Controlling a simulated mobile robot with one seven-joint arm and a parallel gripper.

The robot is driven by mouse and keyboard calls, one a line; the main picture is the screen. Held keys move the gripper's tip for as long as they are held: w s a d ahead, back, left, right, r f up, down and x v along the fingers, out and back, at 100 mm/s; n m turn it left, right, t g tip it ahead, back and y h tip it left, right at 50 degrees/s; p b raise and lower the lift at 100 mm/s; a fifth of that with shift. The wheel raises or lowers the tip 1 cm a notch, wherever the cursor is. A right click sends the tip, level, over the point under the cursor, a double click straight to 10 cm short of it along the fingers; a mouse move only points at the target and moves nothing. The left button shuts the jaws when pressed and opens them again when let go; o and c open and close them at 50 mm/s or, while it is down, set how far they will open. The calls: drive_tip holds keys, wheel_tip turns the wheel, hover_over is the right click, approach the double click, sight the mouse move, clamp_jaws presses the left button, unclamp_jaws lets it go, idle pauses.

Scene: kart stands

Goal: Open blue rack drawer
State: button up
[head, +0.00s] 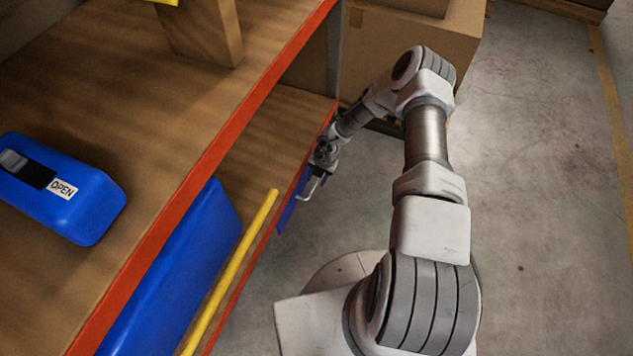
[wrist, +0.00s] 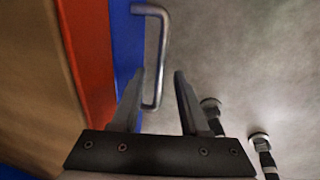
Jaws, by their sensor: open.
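The blue drawer front (head: 293,203) shows as a narrow strip at the lower shelf's edge in the head view, and as a blue strip (wrist: 127,48) in the wrist view. A grey metal bar handle (head: 313,186) stands out from it; the handle also shows in the wrist view (wrist: 162,55). My gripper (wrist: 158,80) is open, and the lower end of the handle appears between its two fingers. I cannot tell whether a finger touches the handle. In the head view my gripper (head: 322,165) is small and close beside the handle.
The rack's orange-red shelf edge (head: 215,153) runs along the left. A blue case marked OPEN (head: 85,205) lies on the upper shelf. A large blue bin (head: 185,265) and a yellow bar (head: 235,265) are below. Cardboard boxes (head: 410,50) stand behind my arm. Concrete floor at right is clear.

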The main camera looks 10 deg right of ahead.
drive_tip(key=shift+f, duration=0.4)
drive_tip(key=shift+c, duration=0.3)
clamp_jaws()
drive_tip(key=shift+a, duration=0.1)
idle(0.8)
